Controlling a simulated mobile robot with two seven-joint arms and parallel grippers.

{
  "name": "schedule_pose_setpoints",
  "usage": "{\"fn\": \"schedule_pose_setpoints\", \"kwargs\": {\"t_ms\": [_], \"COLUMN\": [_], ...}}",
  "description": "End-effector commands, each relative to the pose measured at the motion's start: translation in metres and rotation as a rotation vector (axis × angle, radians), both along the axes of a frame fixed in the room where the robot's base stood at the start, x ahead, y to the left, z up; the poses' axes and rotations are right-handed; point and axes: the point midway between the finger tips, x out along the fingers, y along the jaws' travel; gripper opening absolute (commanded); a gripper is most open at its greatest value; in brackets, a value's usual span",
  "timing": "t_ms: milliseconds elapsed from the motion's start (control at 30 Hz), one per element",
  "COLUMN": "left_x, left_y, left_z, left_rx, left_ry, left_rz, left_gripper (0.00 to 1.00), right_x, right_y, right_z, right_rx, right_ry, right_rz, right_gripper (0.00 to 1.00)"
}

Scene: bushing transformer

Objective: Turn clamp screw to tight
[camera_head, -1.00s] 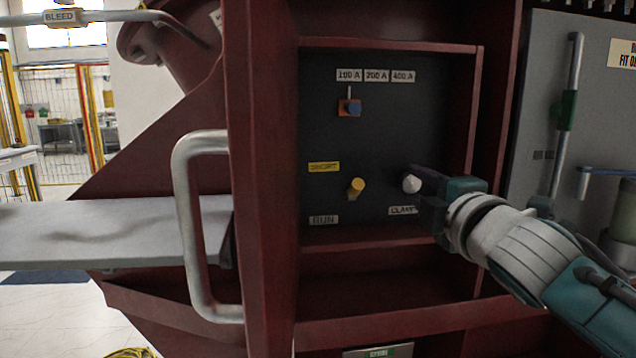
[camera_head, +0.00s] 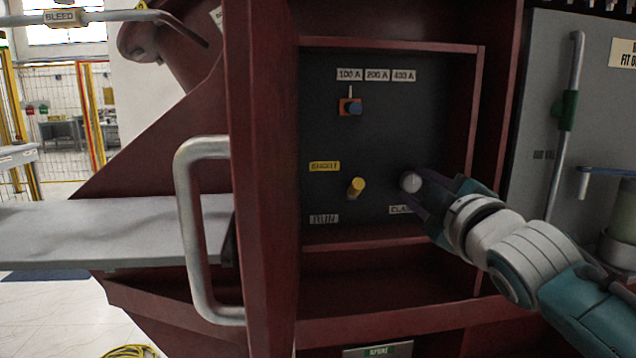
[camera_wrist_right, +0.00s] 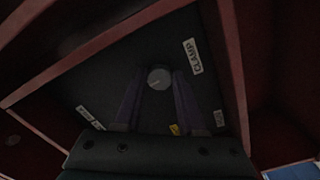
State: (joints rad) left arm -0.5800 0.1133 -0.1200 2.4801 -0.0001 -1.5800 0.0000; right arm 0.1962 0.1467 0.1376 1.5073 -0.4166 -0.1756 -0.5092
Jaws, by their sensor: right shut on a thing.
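The clamp screw (camera_head: 410,182) is a round pale grey knob on the dark panel (camera_head: 375,125), above the partly covered CLAMP label (camera_head: 400,210). My right gripper (camera_head: 420,187) reaches in from the right and is shut on the knob. In the right wrist view the clamp screw (camera_wrist_right: 159,78) sits between the tips of the two fingers of my right gripper (camera_wrist_right: 160,85), with a small mark on its face. The CLAMP label (camera_wrist_right: 193,56) shows beside it there, tilted. My left gripper is not in view.
A yellow knob (camera_head: 356,187) and an orange and blue switch (camera_head: 350,107) sit on the same panel. A dark red frame (camera_head: 262,180) surrounds the recess. A large grey handle (camera_head: 185,230) stands out at left. A grey cabinet with a bar (camera_head: 566,110) is at right.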

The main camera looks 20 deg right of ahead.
Motion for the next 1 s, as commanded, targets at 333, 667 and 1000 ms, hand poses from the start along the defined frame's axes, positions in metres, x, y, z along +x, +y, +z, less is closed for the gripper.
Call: {"fn": "schedule_pose_setpoints", "kwargs": {"t_ms": [333, 667, 1000], "left_x": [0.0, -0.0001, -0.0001], "left_y": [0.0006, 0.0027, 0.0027], "left_z": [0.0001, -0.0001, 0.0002], "left_rx": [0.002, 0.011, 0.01], "left_ry": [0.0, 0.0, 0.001], "left_rz": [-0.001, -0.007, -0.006], "left_gripper": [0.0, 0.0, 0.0], "right_x": [0.0002, 0.0001, -0.005], "right_y": [0.0004, 0.0002, 0.0013], "right_z": [0.0007, 0.0005, -0.0003], "right_rx": [0.004, 0.004, 0.003], "right_ry": [-0.003, -0.002, -0.001], "right_rz": [0.001, 0.0, 0.0], "right_gripper": [0.0, 0.68, 0.68]}}
